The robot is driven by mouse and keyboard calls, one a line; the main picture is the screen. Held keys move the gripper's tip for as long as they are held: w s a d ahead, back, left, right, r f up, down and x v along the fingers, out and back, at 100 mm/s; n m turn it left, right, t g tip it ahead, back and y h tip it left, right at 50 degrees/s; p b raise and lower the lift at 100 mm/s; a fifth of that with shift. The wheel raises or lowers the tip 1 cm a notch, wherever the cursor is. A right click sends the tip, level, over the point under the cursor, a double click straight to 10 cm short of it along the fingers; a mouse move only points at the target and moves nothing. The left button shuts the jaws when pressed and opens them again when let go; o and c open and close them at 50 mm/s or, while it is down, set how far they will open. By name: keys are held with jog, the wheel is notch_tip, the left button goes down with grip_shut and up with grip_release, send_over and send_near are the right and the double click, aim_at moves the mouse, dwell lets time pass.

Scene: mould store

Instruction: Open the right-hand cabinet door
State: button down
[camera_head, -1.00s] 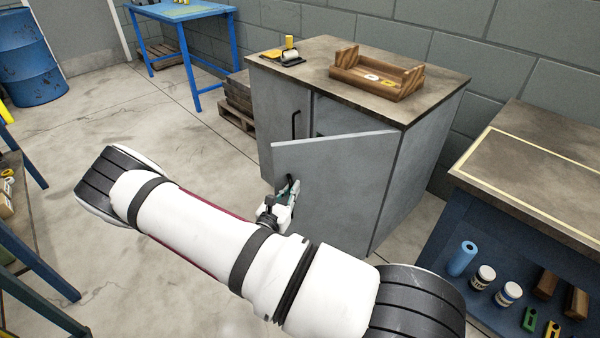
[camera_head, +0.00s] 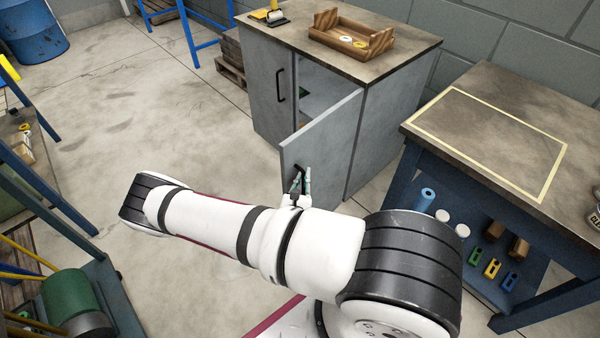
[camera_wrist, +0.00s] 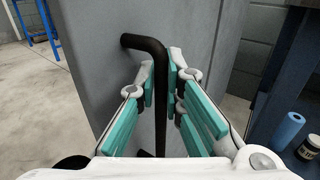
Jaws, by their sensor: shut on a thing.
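The grey cabinet (camera_head: 392,112) has its right-hand door (camera_head: 335,143) swung well open toward me, with part of the inside showing behind it. The left door (camera_head: 267,88) is closed and has its own black handle. My gripper (camera_head: 301,183) is at the free edge side of the open door. In the wrist view, the fingers of my gripper (camera_wrist: 162,95) are shut around the black bar handle (camera_wrist: 160,118) of the right-hand door (camera_wrist: 195,40). My arm hides the floor in front of the door.
A wooden tray (camera_head: 350,36) and a roller (camera_head: 277,17) lie on the cabinet top. A workbench (camera_head: 545,110) with bottles, jars and blocks on its lower shelf stands close on the right. A green cylinder machine (camera_head: 75,300) is at lower left.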

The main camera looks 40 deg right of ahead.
jog(key=shift+s+d, duration=0.1)
jog(key=shift+s, duration=0.1)
jog(key=c, duration=2)
grip_release()
jog(key=shift+o, duration=0.2)
jog(key=v, duration=1.2)
jog(key=shift+w, duration=0.1)
